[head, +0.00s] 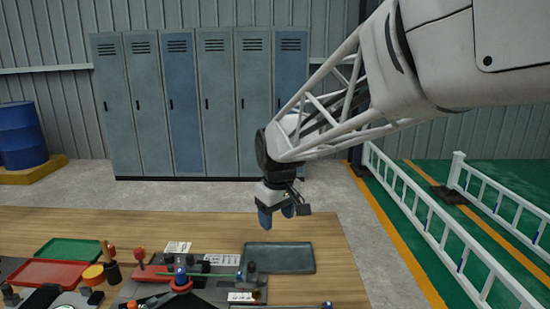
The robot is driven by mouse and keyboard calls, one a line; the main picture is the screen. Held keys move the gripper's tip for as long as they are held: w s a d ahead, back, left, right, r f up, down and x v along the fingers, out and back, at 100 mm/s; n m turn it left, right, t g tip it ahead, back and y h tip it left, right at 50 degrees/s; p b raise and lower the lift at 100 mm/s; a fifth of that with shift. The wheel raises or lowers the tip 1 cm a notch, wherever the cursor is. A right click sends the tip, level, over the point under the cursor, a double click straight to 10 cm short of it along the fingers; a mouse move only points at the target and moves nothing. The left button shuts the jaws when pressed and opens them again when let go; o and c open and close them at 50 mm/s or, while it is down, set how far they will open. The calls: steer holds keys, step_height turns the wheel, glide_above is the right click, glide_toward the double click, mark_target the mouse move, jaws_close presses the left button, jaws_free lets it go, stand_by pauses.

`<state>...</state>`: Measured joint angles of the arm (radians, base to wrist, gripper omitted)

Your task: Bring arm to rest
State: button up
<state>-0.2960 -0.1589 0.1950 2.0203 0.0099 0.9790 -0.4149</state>
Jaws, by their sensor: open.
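My arm reaches in from the upper right, with white lattice links. My gripper (277,214) hangs from its end with blue fingertips pointing down. It is above the far part of the wooden table (215,226), over the area near the dark grey tray (279,258). No object shows between the fingers, and it appears clear of the table items. The gap between the fingers is small in this view.
A red tray (50,272), a green tray (70,250) and tools crowd the table's left and middle. The table right of the grey tray is bare. Lockers (200,105), a blue barrel (20,135) and white railings (440,230) stand beyond.

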steer(key=s+d+f+m, duration=0.1)
steer(key=s+d+m, duration=0.1)
steer(key=s+d, duration=0.4)
steer(key=s+d+f+m+t, duration=0.1)
steer(key=s+d+m, duration=0.2)
steer(key=s, duration=0.9)
steer(key=s+d+f+m, duration=0.1)
steer(key=s+d+m, duration=0.2)
steer(key=s+d, duration=0.6)
steer(key=shift+s, duration=0.45)
